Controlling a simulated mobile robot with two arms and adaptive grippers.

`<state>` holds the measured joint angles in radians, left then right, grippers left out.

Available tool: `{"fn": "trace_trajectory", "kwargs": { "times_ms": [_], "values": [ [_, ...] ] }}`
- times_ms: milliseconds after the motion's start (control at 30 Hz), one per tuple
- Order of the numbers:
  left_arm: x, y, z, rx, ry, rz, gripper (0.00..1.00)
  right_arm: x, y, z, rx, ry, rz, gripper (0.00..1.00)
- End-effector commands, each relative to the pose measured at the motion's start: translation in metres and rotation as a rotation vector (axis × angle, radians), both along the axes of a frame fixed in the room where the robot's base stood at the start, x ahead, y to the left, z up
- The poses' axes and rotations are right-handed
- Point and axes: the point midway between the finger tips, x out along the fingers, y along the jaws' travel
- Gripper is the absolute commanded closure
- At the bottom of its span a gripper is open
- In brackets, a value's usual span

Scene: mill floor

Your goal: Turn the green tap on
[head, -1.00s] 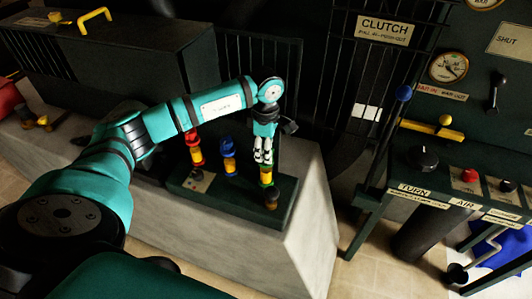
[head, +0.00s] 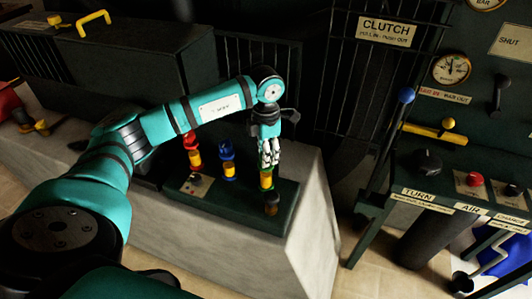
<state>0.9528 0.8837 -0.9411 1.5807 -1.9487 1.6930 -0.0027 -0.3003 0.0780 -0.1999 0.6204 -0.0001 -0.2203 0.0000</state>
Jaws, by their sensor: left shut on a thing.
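The green tap (head: 265,181) stands at the right end of a dark green base on a concrete block. It is upright, with a yellow section and a dark foot. Its green top is mostly hidden by my fingers. My left gripper (head: 269,159) points down from above and is shut on the top of the green tap. My right gripper is not in view.
A blue tap (head: 227,152) and a red tap (head: 191,142) stand in the same row, left of the green one. A control stand with a blue-knobbed lever (head: 406,96) and a red button (head: 474,179) is at the right. Black bars stand behind.

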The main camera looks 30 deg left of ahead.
Motion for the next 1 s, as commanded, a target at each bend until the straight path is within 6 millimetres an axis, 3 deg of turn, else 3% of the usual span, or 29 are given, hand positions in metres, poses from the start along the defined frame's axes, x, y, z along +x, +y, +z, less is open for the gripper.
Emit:
{"fn": "trace_trajectory", "kwargs": {
  "times_ms": [500, 533, 700, 1000],
  "values": [
    [0.0008, 0.0006, 0.0012, 0.001, -0.003, 0.023, 0.97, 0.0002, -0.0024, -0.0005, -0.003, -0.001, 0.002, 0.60],
    [0.0008, 0.0006, 0.0012, 0.001, -0.003, 0.023, 0.63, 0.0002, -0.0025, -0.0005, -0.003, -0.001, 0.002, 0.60],
    [0.0005, 0.0004, 0.0009, 0.000, -0.002, 0.022, 0.41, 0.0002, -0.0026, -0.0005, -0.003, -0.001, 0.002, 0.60],
    [0.0004, 0.0001, 0.0023, 0.000, -0.001, 0.020, 0.41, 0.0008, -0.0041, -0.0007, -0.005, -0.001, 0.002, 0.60]
  ]
}}
